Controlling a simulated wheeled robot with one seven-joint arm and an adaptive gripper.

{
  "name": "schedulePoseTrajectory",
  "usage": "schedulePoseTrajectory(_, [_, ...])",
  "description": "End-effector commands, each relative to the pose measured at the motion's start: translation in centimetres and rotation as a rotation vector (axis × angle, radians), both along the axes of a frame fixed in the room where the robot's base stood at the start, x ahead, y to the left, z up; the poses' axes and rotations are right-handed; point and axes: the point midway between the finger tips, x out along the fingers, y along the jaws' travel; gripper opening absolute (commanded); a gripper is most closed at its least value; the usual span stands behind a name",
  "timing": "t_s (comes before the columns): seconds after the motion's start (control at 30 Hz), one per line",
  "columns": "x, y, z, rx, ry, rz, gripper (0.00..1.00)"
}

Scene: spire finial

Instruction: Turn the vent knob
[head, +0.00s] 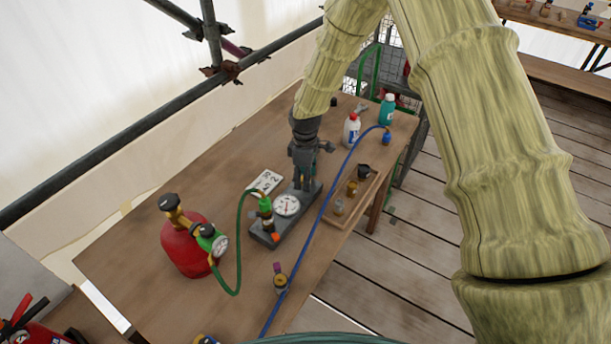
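A grey test base (262,238) lies on the wooden table, with a round white dial gauge (286,205) on it. A small orange knob (275,238) sits at its near end, beside a fitting with a green top (265,203). I cannot tell for sure which part is the vent knob. My dark gripper (304,185) points down over the far end of the base, behind the gauge and apart from the orange knob. Its fingers are small and blend with the base, so their opening and any contact are unclear.
A red cylinder (185,248) with a gauge and valve stands left, linked by a green hose (239,260). A blue hose (325,205) runs along the right of the base.

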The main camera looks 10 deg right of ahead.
Motion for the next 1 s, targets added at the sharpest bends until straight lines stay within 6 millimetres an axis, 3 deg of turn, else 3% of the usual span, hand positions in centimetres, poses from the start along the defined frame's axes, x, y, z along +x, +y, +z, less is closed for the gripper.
schedulePoseTrajectory(0.07, [0.0,0.0,0.01,0.0,0.0,0.0,0.49])
schedulePoseTrajectory(0.3, [0.0,0.0,0.03,0.0,0.0,0.0,0.07])
schedulePoseTrajectory(0.67, [0.03,-0.04,0.0,-0.001,0.0,-0.045,0.07])
schedulePoseTrajectory(1.0, [0.06,-0.03,-0.08,-0.002,-0.001,-0.28,0.07])
